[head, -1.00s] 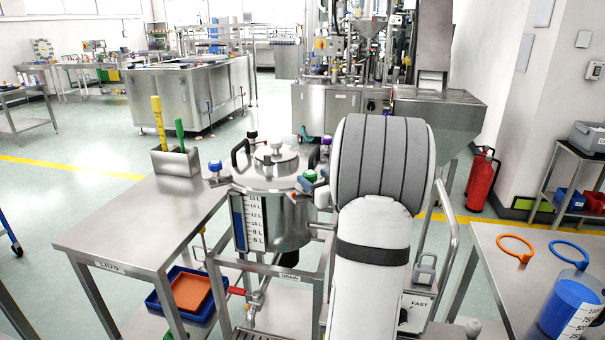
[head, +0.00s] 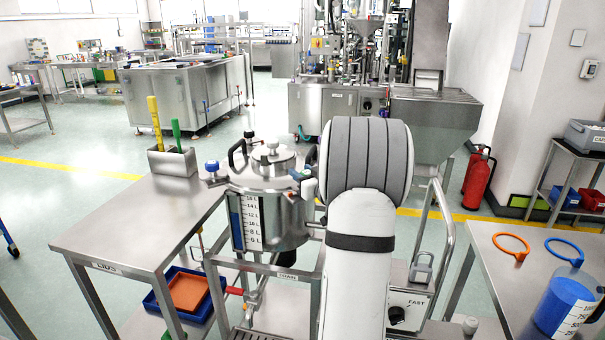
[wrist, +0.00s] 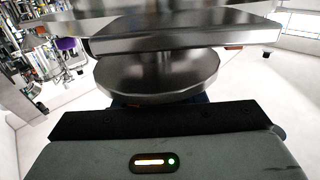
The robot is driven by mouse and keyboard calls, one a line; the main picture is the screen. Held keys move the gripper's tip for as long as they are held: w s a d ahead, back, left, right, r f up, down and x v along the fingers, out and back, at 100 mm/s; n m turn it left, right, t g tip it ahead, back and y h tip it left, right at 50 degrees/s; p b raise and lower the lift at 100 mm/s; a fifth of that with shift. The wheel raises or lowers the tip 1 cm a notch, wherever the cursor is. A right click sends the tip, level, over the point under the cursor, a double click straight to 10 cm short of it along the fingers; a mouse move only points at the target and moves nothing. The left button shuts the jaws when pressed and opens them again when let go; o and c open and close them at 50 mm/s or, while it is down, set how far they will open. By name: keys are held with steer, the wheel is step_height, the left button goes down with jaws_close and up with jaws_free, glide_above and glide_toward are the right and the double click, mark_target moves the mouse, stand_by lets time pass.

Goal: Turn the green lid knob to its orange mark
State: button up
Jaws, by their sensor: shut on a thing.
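The steel vessel (head: 262,228) stands in the middle of the head view, with its round lid (head: 262,180) on top. A small patch of the green lid knob (head: 305,172) shows at the lid's right edge; the rest is hidden by my wrist and arm. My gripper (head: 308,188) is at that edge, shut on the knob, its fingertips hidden. In the wrist view, my gripper's dark front (wrist: 165,121) is close under a round steel disc (wrist: 157,75) and a thicker steel plate (wrist: 180,35). The orange mark cannot be made out.
A blue knob (head: 212,167) is on the lid's left side, near a black handle (head: 237,152). A steel table (head: 135,218) with a tool holder (head: 172,161) stands at left. At right, another table (head: 500,262) carries orange and blue rings and a blue-filled jug (head: 566,305).

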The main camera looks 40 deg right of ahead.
steer(key=c, duration=0.3)
steer(key=shift+b, duration=0.4)
